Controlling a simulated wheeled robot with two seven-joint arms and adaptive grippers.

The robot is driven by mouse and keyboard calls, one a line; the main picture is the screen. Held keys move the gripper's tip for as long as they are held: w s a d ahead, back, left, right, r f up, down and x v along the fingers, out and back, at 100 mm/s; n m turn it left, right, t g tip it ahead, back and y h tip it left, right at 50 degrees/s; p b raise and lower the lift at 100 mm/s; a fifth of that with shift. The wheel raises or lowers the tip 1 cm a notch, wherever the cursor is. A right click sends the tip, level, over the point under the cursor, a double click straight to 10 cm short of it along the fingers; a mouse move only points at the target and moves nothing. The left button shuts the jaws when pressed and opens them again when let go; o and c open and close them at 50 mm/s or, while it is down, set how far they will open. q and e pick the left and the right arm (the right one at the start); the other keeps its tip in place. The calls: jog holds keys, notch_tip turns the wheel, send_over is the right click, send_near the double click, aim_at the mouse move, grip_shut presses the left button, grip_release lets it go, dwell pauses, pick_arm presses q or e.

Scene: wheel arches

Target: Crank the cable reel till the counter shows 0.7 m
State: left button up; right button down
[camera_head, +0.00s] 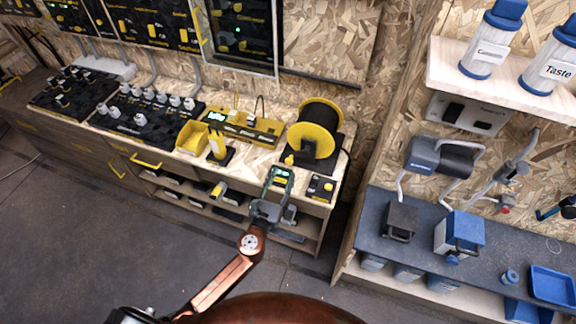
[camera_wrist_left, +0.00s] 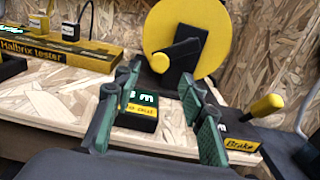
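The cable reel (camera_head: 323,114) stands at the right end of the wooden bench, a black drum with a yellow side disc (camera_wrist_left: 188,32). A black crank arm with a yellow knob (camera_wrist_left: 160,62) sits in front of the disc. My left gripper (camera_head: 280,175) is in front of the reel at the bench's front edge. In the left wrist view its green-padded fingers (camera_wrist_left: 155,120) are apart with nothing held. Between them, farther back, is the small black counter box (camera_wrist_left: 140,117) with a lit green display; its number is partly hidden and unreadable. My right gripper is not in view.
A black brake box (camera_head: 321,188) with a yellow-knobbed lever (camera_wrist_left: 266,106) stands right of my left gripper. A blue-topped bench (camera_head: 480,262) stands across a gap at right.

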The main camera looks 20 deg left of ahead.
aim_at(289, 163)
pick_arm(q)
jog(key=w, duration=0.6)
jog(key=shift+d+b, duration=0.1)
jog(key=shift+b, duration=0.2)
grip_shut()
jog(key=shift+f, duration=0.1)
